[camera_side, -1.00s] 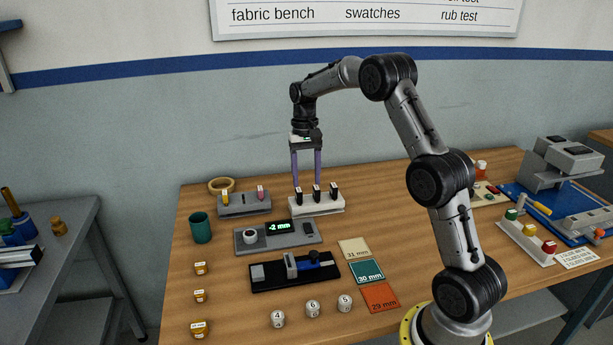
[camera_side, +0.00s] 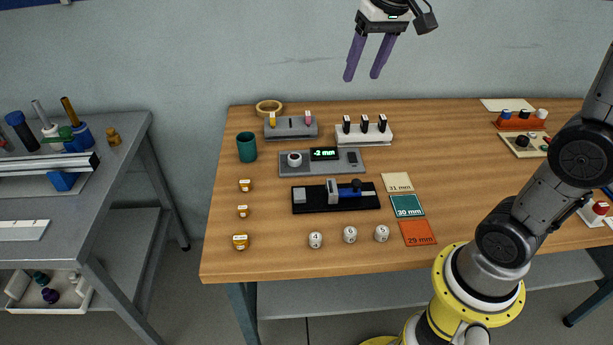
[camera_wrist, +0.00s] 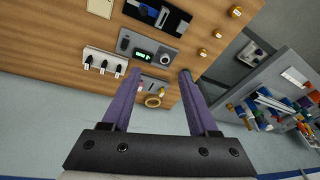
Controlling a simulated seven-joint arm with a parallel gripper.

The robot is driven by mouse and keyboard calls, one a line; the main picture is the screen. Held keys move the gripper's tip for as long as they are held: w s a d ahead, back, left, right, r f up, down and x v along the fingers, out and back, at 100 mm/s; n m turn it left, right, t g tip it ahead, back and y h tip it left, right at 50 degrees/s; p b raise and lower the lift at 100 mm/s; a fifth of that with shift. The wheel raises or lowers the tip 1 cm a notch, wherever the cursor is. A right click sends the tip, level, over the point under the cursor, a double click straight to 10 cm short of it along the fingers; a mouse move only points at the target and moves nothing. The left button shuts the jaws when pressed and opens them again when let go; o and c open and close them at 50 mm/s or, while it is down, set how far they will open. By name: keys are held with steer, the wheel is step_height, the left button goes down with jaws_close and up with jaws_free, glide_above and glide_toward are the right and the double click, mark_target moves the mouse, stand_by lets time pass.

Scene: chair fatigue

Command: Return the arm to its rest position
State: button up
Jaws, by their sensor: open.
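My gripper (camera_side: 366,57) is at the top of the side view, raised in front of the wall above the table's back edge. Its two purple fingers point down and stand apart, with nothing between them touching either finger. In the wrist view my gripper (camera_wrist: 154,87) shows both fingers spread, with the table in the distance beyond them. The wooden table (camera_side: 460,180) lies well below the fingertips. The upper part of my arm is partly outside the side view.
A white rack (camera_side: 364,137) with three black pieces, a grey rack (camera_side: 291,130), a display device (camera_side: 335,167), a black fixture (camera_side: 310,203) and a green cup (camera_side: 247,147) stand on the table. A grey side table (camera_side: 85,200) is at left. The air around the gripper is clear.

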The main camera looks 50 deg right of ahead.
steer(key=s+a+f+n+t, duration=0.1)
steer(key=s+a+n+t, duration=0.3)
steer(key=s, duration=0.8)
steer(key=s+a+f+n+g, duration=0.1)
steer(key=s+f, duration=0.4)
steer(key=f, duration=0.1)
steer(key=shift+s+a+f, duration=0.2)
steer(key=shift+a+f, duration=0.1)
steer(key=shift+a, duration=0.05)
